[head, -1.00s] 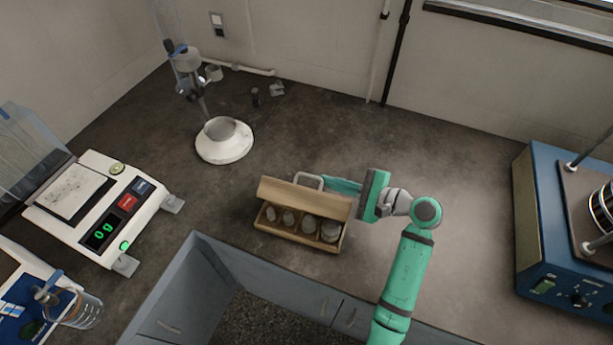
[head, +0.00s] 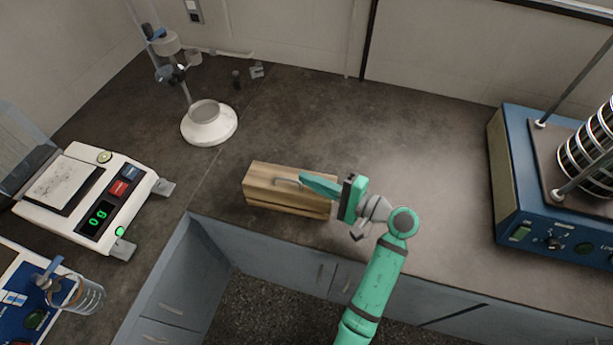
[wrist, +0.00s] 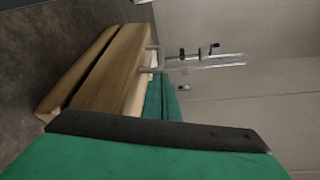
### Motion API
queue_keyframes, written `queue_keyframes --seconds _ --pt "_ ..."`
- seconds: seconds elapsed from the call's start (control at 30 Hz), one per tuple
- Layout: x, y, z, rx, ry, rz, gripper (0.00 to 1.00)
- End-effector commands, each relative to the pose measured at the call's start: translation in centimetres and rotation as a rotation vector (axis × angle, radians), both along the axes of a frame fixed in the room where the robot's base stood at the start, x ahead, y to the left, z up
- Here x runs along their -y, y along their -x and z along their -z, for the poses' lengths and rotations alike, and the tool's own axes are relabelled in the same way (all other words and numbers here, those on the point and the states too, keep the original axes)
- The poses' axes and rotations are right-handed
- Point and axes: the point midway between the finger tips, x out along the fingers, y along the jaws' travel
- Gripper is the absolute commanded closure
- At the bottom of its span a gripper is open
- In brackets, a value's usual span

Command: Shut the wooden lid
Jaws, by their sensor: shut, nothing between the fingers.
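The wooden box (head: 290,208) sits on the dark bench top, and its wooden lid (head: 265,178) is down over the compartments, hiding the weights inside. A thin dark line runs between lid and base along the front. In the wrist view a dark gap shows between the lid (wrist: 112,68) and the base (wrist: 75,73), so I cannot tell if the lid is fully seated. A metal handle (head: 288,182) is on the lid. My green gripper (head: 306,181) is shut and empty, with its tips at the lid's top beside the handle; contact is unclear.
A balance (head: 90,200) stands at the left and a white-based stand (head: 208,125) behind the box. A blue sieve shaker (head: 550,215) stands at the right. The bench between box and shaker is clear. The front bench edge is close to the box.

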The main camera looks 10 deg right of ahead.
Motion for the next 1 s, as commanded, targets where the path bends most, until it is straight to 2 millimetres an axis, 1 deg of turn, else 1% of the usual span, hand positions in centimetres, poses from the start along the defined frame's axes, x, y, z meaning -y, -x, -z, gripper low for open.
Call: queue_keyframes --seconds 0.1,0.4,1.0 --pt "-0.4 0.4 0.3 0.0 -0.001 -0.003 1.0" --pt "-0.6 1.1 0.9 -0.001 -0.001 -0.003 1.0" --pt "-0.8 1.1 1.0 -0.003 -0.001 -0.007 1.0"
